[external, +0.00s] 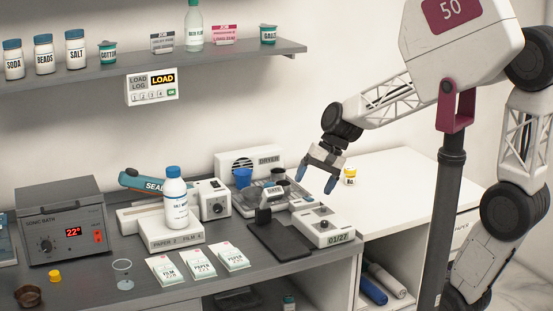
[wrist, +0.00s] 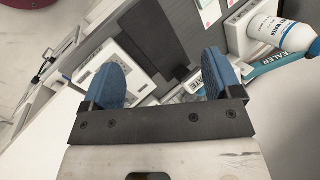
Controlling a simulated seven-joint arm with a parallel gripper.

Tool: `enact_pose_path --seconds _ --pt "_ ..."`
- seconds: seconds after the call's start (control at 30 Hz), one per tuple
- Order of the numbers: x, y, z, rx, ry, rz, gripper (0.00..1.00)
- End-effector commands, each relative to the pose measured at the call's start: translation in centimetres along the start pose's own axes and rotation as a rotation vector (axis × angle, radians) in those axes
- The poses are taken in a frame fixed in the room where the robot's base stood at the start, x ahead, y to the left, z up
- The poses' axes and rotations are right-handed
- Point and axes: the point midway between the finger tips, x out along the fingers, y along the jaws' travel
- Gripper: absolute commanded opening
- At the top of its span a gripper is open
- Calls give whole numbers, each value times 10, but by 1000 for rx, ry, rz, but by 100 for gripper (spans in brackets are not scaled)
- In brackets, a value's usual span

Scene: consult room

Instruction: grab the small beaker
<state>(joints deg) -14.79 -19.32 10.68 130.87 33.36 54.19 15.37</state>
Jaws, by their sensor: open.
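A small clear glass vessel (external: 122,274), which looks like the small beaker, stands on the grey counter (external: 225,290) near its front edge, at the lower left of the external view. My gripper (external: 317,178) is open and empty, high above the right part of the counter, far to the right of the glass. In the wrist view the two blue fingers of my gripper (wrist: 160,78) are spread with nothing between them. The clear glass does not show in the wrist view.
A sonic bath (external: 62,220), a yellow cap (external: 55,276) and a brown dish (external: 29,295) are near the glass. White packets (external: 198,263) lie to its right. A white bottle (external: 176,200), blue cup (external: 243,177) and dryer (external: 250,160) stand farther back. A shelf (external: 120,68) overhangs the counter.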

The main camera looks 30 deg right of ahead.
Motion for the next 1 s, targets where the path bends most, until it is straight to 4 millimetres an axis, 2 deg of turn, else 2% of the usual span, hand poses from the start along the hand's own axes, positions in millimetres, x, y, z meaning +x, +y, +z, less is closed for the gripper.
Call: enact_pose_path --seconds 0.1,0.5,0.77,1.0 --pt "23 -35 -5 65 -62 -46 84" --pt "106 -149 -10 322 -270 -173 84" --pt "172 -219 -2 505 -407 -222 84" --pt "238 -278 13 681 -530 -246 84"
